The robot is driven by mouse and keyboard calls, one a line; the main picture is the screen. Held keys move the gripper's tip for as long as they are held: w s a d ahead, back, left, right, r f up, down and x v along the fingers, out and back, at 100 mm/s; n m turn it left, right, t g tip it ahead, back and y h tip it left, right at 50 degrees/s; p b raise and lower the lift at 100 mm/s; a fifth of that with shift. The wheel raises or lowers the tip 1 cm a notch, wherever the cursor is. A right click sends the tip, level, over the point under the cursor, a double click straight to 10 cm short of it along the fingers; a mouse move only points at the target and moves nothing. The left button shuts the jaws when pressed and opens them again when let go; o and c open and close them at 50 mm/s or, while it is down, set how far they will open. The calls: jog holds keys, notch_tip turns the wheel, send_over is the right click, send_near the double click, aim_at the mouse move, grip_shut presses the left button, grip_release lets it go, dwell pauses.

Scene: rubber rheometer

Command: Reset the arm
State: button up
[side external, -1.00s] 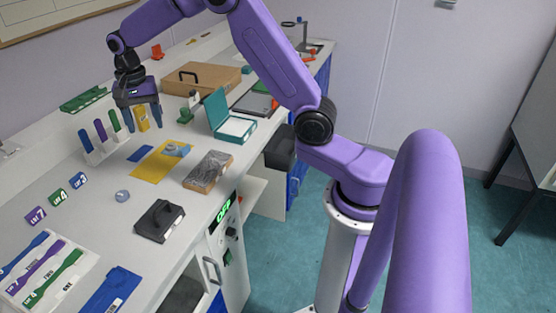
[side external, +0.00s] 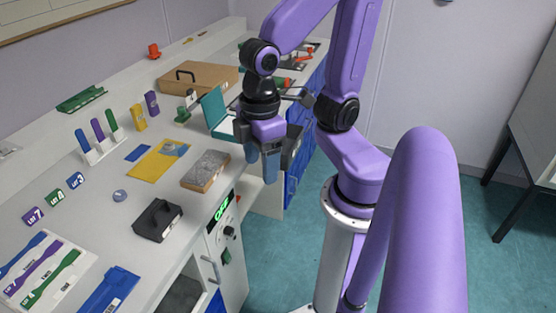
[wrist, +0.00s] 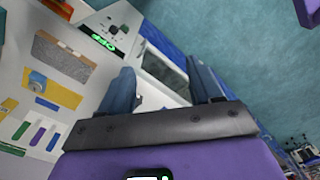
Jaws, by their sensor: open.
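My gripper (side external: 262,168) is open and empty, with its blue-grey fingers pointing down. In the side view it hangs in front of the bench's near edge, right of the grey-topped block (side external: 205,170). In the wrist view the two fingers of my gripper (wrist: 165,88) are spread wide with nothing between them. Beyond them lie the bench front and the teal floor.
The white bench (side external: 110,235) holds a yellow sheet (side external: 158,162), a black box (side external: 158,219), a rack with coloured pieces (side external: 102,150), a brown case (side external: 197,78) and a teal-lidded box (side external: 213,108). A green "OFF" display (side external: 222,206) is on the bench front.

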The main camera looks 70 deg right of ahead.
jog(key=s, duration=0.1)
jog(key=s+d+n, duration=0.1)
jog(key=s+n, duration=0.1)
jog(key=shift+d+f, duration=0.25)
jog(key=shift+f, duration=0.1)
